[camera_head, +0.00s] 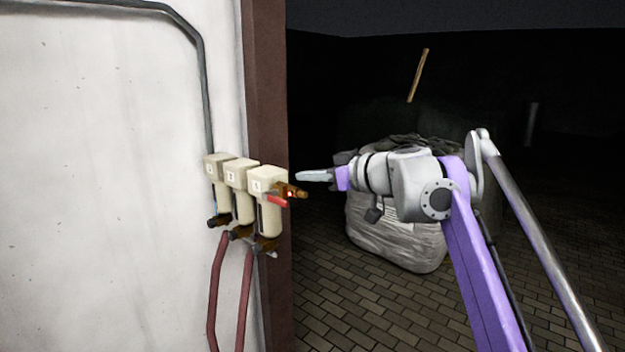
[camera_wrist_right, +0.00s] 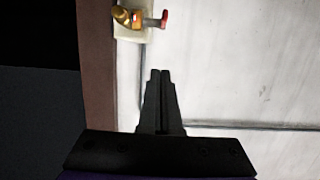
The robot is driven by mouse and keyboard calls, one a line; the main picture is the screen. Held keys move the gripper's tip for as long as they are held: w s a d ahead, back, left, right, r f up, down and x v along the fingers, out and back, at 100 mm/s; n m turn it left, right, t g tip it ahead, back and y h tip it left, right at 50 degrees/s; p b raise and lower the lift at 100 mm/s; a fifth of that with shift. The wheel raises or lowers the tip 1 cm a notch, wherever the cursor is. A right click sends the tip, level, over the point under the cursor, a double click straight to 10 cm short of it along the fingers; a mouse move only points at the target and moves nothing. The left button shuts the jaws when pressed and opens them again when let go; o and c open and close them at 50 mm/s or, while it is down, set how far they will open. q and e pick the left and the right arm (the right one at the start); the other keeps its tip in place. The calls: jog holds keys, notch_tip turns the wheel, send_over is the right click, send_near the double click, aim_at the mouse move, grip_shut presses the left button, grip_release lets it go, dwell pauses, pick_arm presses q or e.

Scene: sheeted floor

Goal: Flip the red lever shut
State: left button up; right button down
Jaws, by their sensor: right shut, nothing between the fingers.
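The red lever (camera_head: 277,201) sits on the front of the nearest of three cream valve boxes (camera_head: 266,180) on the white wall, beside a brass fitting (camera_head: 291,191). In the right wrist view the red lever (camera_wrist_right: 158,21) sticks out to the right of the brass fitting (camera_wrist_right: 122,15), near the top edge. My right gripper (camera_head: 302,175) is shut and empty, a little right of the nearest box and apart from the lever. In the right wrist view its closed fingertips (camera_wrist_right: 160,73) point up below the lever, with a gap between. My left gripper is not in view.
The white wall (camera_head: 100,180) fills the left, ending in a dark red-brown post (camera_head: 268,80). Red hoses (camera_head: 216,290) hang below the boxes and a grey pipe (camera_head: 204,90) runs above. A wrapped pale bundle (camera_head: 400,243) stands behind my right arm. The paved floor (camera_head: 345,315) is open.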

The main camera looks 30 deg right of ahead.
jog(key=w+a+f, duration=0.2)
jog(key=w+f, duration=0.3)
jog(key=w, duration=0.1)
jog(key=shift+f+b, duration=0.3)
jog(key=shift+b, duration=0.15)
